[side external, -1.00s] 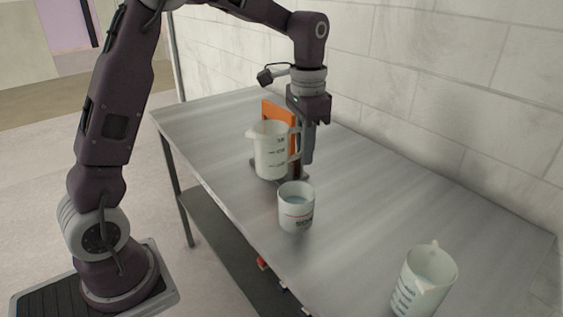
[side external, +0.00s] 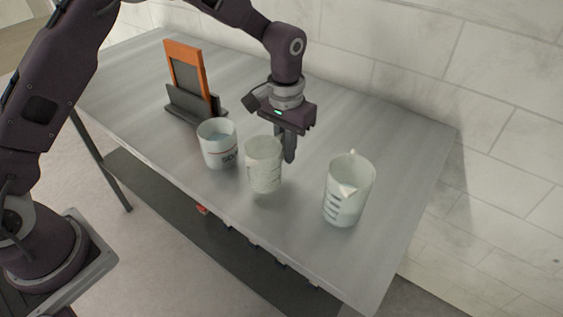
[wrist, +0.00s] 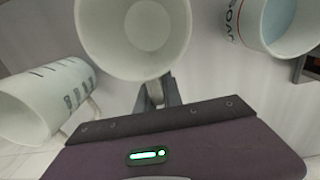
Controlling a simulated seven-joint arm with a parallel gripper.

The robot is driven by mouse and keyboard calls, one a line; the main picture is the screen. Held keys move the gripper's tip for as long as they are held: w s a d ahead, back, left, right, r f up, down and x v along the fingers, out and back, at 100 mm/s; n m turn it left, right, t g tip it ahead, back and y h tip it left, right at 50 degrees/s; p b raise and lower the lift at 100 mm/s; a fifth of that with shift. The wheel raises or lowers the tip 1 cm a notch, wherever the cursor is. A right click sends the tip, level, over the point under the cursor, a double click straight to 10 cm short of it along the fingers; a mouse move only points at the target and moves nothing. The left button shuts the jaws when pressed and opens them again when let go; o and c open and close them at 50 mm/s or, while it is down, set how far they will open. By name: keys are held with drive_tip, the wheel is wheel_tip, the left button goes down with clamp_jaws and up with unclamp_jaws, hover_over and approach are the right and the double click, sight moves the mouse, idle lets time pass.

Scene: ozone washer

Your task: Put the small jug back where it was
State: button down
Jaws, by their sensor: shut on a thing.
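The small jug (side external: 264,166) is a whitish, upright measuring jug, empty inside in the wrist view (wrist: 135,35). My gripper (side external: 289,155) is shut on its handle side, behind the jug; the fingers also show in the wrist view (wrist: 156,95). The jug is at or just above the tabletop; I cannot tell whether it touches. It is between a white mug (side external: 219,146) on its left and a larger measuring jug (side external: 347,190) on its right, with a gap to the larger jug.
The metal table (side external: 290,250) has its front edge close to the small jug. An orange-framed board in a dark stand (side external: 187,85) is at the back left, behind the mug. The tabletop behind and right of the larger jug is clear, up to the tiled wall (side external: 500,75).

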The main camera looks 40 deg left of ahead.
sight(285, 171)
drive_tip(key=shift+f, duration=1.35)
drive_tip(key=shift+f, duration=0.15)
drive_tip(key=c, duration=1.5)
unclamp_jaws()
wheel_tip(285, 171, up, 12)
drive_tip(key=shift+r, duration=0.25)
